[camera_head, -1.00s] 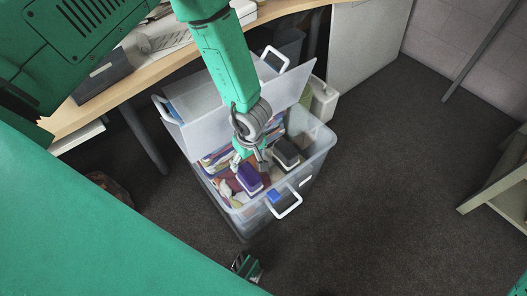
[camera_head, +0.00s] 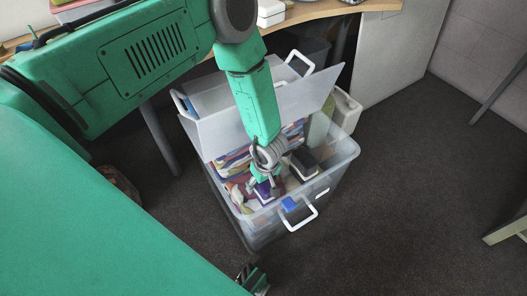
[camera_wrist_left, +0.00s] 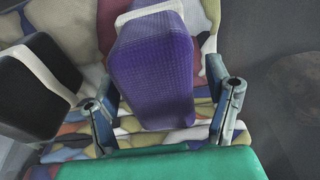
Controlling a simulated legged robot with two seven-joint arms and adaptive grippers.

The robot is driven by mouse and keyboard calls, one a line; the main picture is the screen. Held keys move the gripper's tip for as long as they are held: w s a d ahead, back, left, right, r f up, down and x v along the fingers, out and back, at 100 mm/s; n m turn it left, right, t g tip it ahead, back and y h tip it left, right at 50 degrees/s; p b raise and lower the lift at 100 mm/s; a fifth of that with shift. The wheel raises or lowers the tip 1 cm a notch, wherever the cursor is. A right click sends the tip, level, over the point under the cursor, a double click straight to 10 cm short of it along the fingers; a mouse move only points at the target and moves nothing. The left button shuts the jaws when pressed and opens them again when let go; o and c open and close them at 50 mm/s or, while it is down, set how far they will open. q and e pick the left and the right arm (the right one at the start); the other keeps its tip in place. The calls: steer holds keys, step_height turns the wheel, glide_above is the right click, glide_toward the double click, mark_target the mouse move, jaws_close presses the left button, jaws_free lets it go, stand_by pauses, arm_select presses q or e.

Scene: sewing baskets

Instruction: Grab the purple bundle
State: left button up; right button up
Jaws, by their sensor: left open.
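The purple bundle (camera_wrist_left: 152,75) is a block with a white band. It lies in the clear plastic bin (camera_head: 345,160), on top of colourful fabric. In the head view the purple bundle (camera_head: 264,192) is partly hidden by my left gripper (camera_head: 266,182). In the left wrist view my left gripper (camera_wrist_left: 164,106) is open, with one finger at either side of the bundle's near end. Gaps show between the fingers and the bundle.
A black bundle (camera_wrist_left: 38,85) with a white band lies left of the purple one in the wrist view. The bin's raised lid (camera_head: 222,132) stands behind my left gripper. A desk (camera_head: 325,10) is behind the bin. Dark floor is free at right.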

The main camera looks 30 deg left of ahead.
arm_select(q)
steer(key=shift+d+r, duration=0.1)
steer(key=shift+r, duration=0.05)
steer(key=shift+f, duration=0.25)
steer(key=c, duration=1.3)
steer(key=shift+r, duration=0.1)
